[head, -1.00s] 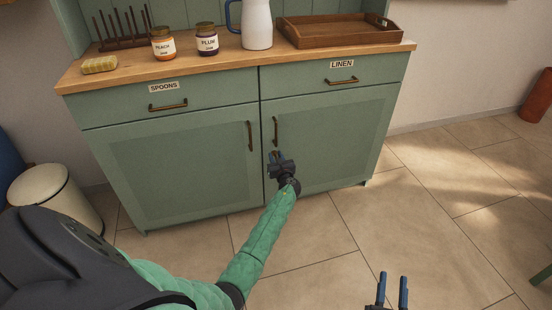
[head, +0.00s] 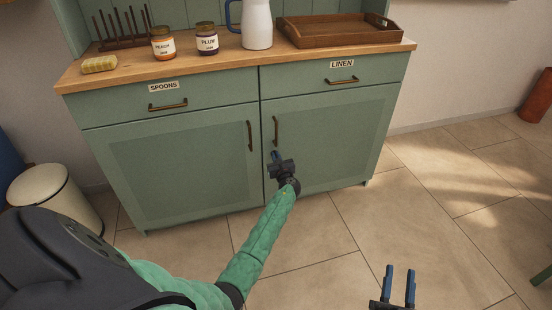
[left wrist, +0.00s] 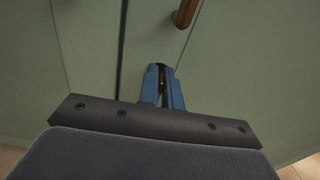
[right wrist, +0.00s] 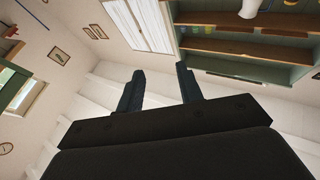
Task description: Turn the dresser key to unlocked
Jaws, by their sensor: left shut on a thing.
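The green dresser (head: 175,165) stands ahead with two drawers over two doors. My left gripper (head: 275,155) is at the right door, just below its bar handle (head: 275,131). In the left wrist view, the blue fingers (left wrist: 163,72) are shut on the key (left wrist: 162,82). Only a small brass-coloured bit of the key shows between the fingers; its angle and the lock are hidden. My right gripper (head: 399,268) is open and empty, low at the front right, away from the dresser. Its parted fingers also show in the right wrist view (right wrist: 160,72).
On the wooden top are a sponge (head: 100,65), a rack (head: 122,38), two jars (head: 163,46), a white jug (head: 257,25) and a brown tray (head: 335,38). A cream bin (head: 55,195) stands left.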

